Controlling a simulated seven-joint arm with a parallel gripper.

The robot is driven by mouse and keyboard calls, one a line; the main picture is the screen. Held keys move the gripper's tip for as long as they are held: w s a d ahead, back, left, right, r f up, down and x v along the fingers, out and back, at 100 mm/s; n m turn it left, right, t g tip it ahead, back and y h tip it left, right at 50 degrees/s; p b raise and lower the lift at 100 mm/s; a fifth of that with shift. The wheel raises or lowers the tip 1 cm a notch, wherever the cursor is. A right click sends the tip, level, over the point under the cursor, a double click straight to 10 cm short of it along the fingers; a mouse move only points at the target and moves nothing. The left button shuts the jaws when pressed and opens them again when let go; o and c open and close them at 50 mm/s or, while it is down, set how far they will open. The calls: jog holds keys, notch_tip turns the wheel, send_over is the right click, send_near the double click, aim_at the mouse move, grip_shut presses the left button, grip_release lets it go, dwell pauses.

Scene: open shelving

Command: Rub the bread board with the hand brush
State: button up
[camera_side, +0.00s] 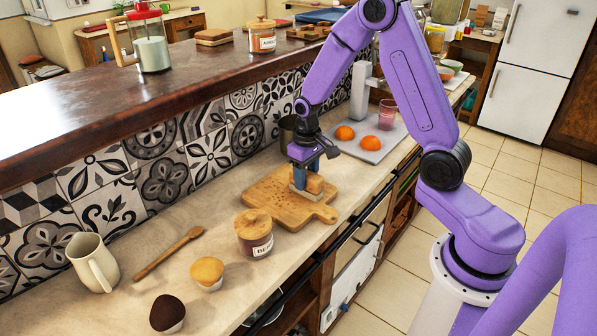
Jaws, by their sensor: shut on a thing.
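The wooden bread board (268,205) lies flat on the counter, its handle pointing to the lower right. My gripper (305,176) points down over the right part of the board and is shut on the hand brush (315,184). The brush has a tan wooden body and a paler lower edge. It is upright at the board's surface and seems to touch it. My gripper hides part of the brush, so the exact contact cannot be told.
A lidded jar (254,236) stands just left of the board, near its handle. A wooden spoon (168,253), a muffin (207,272) and a pitcher (93,262) are farther left.

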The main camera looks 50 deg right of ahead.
aim_at(317, 177)
jog(key=s, duration=0.3)
jog(key=shift+s, duration=0.15)
jog(key=shift+w+a, duration=0.55)
jog(key=shift+a, duration=0.25)
jog(key=shift+w, duration=6.4)
jog(key=shift+a, duration=0.65)
jog(key=shift+s+a, duration=0.1)
jog(key=shift+s, duration=6.5)
jog(key=shift+s+a, duration=0.1)
jog(key=shift+s, duration=0.2)
jog(key=shift+a, duration=0.8)
jog(key=shift+w+d, duration=0.1)
jog(key=shift+w, duration=6.85)
jog(key=shift+a, duration=0.75)
jog(key=shift+s, duration=6.7)
jog(key=shift+s+r, duration=0.15)
jog(key=shift+s, duration=0.05)
jog(key=shift+w+r, duration=0.1)
jog(key=shift+r, duration=0.7)
notch_tip(317, 177, up, 6)
jog(key=shift+r, duration=0.15)
